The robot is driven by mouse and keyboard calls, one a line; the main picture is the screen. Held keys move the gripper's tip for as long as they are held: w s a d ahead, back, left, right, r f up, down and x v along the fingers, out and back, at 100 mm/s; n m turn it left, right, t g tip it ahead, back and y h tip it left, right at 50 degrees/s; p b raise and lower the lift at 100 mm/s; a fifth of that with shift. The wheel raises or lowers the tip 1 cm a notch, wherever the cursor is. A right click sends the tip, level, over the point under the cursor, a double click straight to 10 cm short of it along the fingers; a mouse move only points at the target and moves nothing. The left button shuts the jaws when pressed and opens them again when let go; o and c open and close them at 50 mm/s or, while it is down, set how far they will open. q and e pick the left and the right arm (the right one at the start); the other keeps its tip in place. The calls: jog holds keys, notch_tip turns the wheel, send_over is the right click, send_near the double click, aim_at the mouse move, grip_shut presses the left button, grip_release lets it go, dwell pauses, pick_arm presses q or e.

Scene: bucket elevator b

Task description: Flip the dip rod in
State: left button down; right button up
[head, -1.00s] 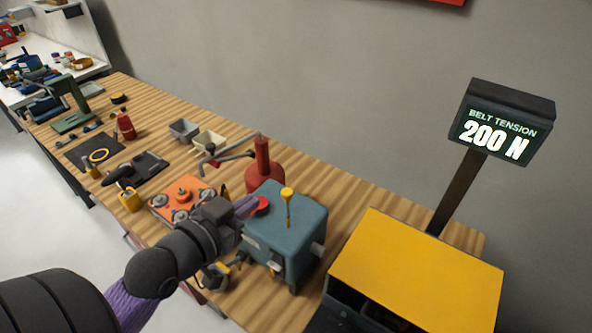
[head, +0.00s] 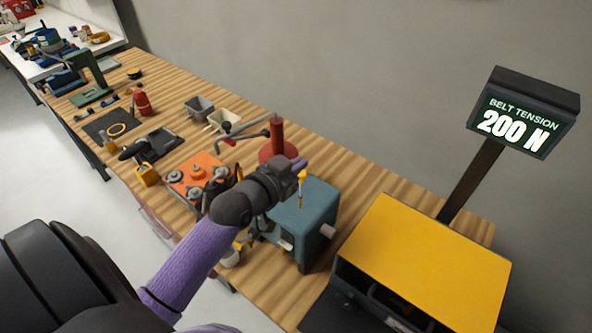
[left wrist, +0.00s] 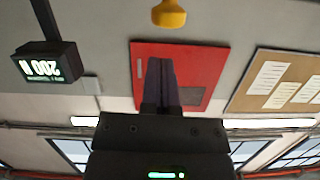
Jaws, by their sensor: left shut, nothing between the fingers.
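The dip rod (head: 302,182) is a thin yellow rod with a yellow knob on top. It stands upright at the top of the teal gearbox housing (head: 312,207). My left gripper (head: 298,164) is shut and empty. In the head view its tips overlap the area just behind and left of the rod's knob; I cannot tell if they touch. In the left wrist view the shut fingers (left wrist: 161,82) have nothing between them, and the yellow knob (left wrist: 169,14) shows beyond their tips at the top edge. My right gripper is not in view.
A red oil can (head: 277,140) with a spout stands behind the gearbox. An orange plate with grey discs (head: 198,176) lies to the left. A yellow-topped machine (head: 425,260) and the belt tension display (head: 515,115) stand to the right. Wooden bench (head: 370,185) shows bare behind the gearbox.

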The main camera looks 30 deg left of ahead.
pick_arm(q)
jog(key=shift+a+f, duration=0.1)
jog(key=shift+f, duration=1)
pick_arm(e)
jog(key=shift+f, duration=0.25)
pick_arm(q)
notch_tip(320, 180, down, 10)
jog(key=b, duration=0.7)
jog(key=shift+s+f, duration=0.1)
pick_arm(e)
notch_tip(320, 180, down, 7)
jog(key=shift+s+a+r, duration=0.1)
pick_arm(q)
jog(key=s+r+p, duration=0.1)
jog(key=r+p, duration=0.1)
jog(key=r, duration=0.1)
jog(key=s+r+p, duration=0.1)
jog(key=p, duration=0.1)
jog(key=shift+s+r, duration=0.3)
jog(key=shift+r, duration=0.1)
jog(key=v, duration=0.7)
jog(key=shift+s, duration=0.2)
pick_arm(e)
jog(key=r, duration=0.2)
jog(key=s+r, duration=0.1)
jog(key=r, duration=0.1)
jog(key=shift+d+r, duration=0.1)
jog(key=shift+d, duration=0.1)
